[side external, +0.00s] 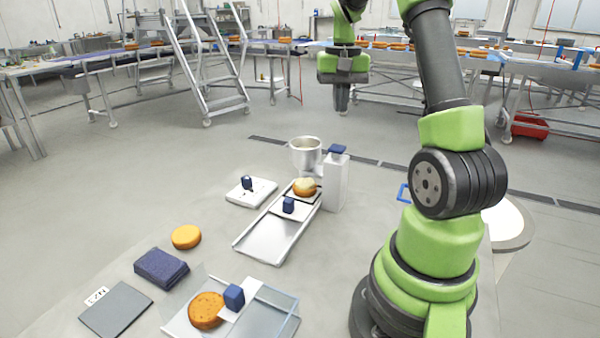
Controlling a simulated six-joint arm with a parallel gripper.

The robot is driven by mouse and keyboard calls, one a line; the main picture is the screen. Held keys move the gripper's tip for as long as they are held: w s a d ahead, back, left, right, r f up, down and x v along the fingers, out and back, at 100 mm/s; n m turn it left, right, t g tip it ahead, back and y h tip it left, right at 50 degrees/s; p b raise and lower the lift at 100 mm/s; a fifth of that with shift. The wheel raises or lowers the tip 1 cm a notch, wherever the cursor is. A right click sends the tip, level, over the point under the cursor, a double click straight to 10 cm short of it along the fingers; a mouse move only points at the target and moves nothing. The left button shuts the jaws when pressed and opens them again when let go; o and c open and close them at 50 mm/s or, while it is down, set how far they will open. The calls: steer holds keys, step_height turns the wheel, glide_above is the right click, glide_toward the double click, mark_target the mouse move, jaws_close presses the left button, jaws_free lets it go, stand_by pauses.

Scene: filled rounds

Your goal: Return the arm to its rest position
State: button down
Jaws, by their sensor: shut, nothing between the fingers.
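My arm, green and dark grey, rises at the right of the side external view. My gripper (341,98) hangs from it at the upper middle, pointing down. Its fingers are together and hold nothing. It is in the air, well above the work surface, and appears clear of every object there.
A white block with a blue top (336,182) stands beside a metal pot (306,155). A metal tray (264,242) bears a topped round (305,187). An orange round (187,237), a dark blue block (161,268) and a clear-sided tray (286,322) with another round (206,310) lie nearer.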

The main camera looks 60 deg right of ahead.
steer(key=w+a+r+n+t, duration=0.15)
steer(key=a+r, duration=0.25)
steer(key=a, duration=0.4)
steer(key=s+a+r+n+t, duration=0.1)
steer(key=a+r+n+t, duration=0.15)
steer(key=a, duration=0.55)
steer(key=s+a+n+t+y, duration=0.1)
steer(key=s+a+n, duration=0.1)
steer(key=s+a, duration=0.2)
steer(key=s+a+n+t+y, duration=0.1)
steer(key=s+a+n+t, duration=0.1)
steer(key=a, duration=0.6)
steer(key=shift+s+a+r, duration=0.15)
steer(key=shift+s+r, duration=0.05)
steer(key=shift+s, duration=0.7)
